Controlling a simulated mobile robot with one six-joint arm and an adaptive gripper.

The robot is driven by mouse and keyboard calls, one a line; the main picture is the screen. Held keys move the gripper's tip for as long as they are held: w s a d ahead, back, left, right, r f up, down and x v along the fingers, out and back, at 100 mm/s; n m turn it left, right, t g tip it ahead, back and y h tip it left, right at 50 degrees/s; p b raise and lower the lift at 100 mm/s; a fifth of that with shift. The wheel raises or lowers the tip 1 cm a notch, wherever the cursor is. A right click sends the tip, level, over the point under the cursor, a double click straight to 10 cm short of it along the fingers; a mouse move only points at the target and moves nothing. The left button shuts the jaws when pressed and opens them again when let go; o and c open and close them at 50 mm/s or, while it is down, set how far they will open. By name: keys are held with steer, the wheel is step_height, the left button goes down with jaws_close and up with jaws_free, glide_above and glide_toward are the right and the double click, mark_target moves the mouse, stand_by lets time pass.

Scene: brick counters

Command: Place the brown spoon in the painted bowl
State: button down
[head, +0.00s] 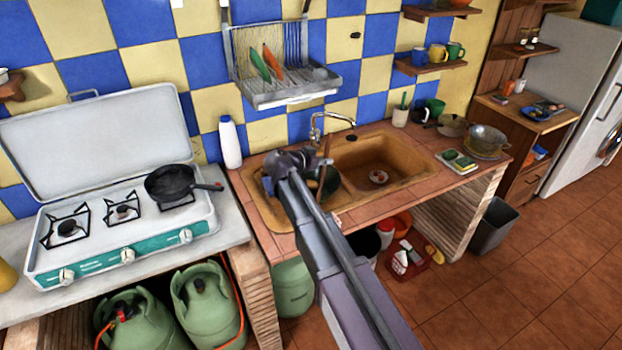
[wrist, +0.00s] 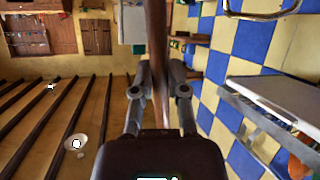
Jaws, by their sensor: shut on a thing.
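My gripper (head: 318,164) is over the left part of the sink and is shut on the brown spoon (head: 327,148). In the wrist view, the spoon (wrist: 157,40) stands upright between the two fingers (wrist: 160,75) and runs past the top of the picture. A dark, rounded vessel (head: 331,183) shows in the left basin, partly hidden behind my arm. It may be the painted bowl, but its pattern cannot be made out. The spoon looks close above it; contact cannot be told.
The tap (head: 330,122) stands close behind my gripper. A white bottle (head: 230,143) is at the left, and a dish rack (head: 280,90) hangs above. The counter right of the sink holds a sponge tray (head: 458,162).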

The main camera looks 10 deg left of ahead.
steer(key=shift+a, duration=0.1)
steer(key=w+a+f+n+t+y+b, duration=0.2)
steer(key=w+n+t+y+b, duration=0.3)
steer(key=w+b, duration=0.4)
steer(key=shift+w+f+t+y, duration=0.5)
steer(key=shift+w+f+t, duration=0.25)
steer(key=shift+w, duration=0.4)
step_height(320, 180, down, 6)
steer(key=b, duration=0.6)
steer(key=shift+f, duration=0.1)
steer(key=shift+f+b, duration=1.85)
steer(key=shift+b, duration=0.2)
